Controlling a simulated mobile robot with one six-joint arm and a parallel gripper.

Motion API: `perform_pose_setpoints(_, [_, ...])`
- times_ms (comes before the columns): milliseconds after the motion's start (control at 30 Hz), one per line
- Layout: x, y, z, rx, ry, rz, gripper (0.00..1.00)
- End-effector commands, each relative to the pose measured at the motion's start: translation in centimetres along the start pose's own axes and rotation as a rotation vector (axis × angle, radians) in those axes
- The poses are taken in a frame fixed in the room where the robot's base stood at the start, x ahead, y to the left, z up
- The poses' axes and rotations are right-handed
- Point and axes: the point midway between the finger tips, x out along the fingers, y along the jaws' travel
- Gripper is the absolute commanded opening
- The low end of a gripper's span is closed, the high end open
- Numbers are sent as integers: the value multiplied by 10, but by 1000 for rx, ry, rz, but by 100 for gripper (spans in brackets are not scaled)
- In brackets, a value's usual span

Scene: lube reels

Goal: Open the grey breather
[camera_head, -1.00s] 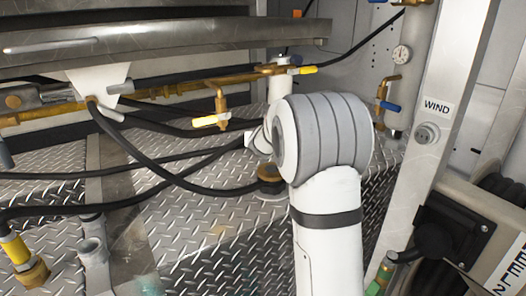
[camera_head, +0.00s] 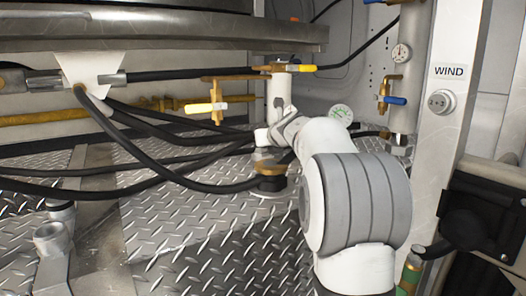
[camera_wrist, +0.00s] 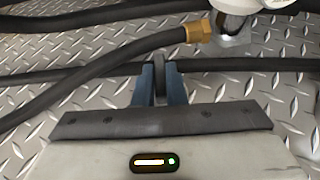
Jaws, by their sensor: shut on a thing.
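In the wrist view, my gripper (camera_wrist: 160,86) shows two blue fingers closed on a narrow grey piece (camera_wrist: 160,68) that stands upright between them. It looks like a grey handle or tab; I cannot tell for certain that it is the grey breather. Its lower part is hidden by the fingers and the gripper body. In the head view, my white arm reaches in from the lower right toward the middle, and the gripper end is small and mostly hidden there.
Black hoses (camera_head: 150,172) cross the diamond-plate deck (camera_head: 190,215). A brass fitting (camera_wrist: 199,27) ends a hose just beyond my fingers. A yellow-handled brass valve (camera_head: 208,107) stands left of my arm. A WIND post (camera_head: 441,130) rises on the right.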

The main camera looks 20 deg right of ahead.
Motion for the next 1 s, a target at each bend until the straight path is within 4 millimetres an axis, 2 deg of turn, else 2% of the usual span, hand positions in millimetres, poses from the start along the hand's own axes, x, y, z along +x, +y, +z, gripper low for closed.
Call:
perform_pose_setpoints(400, [1,-4,-2,-56,3,136,0])
perform_pose_setpoints(967, [1,-3,-2,-67,2,162,0])
perform_pose_setpoints(1000, [1,-3,-2,-67,2,162,14])
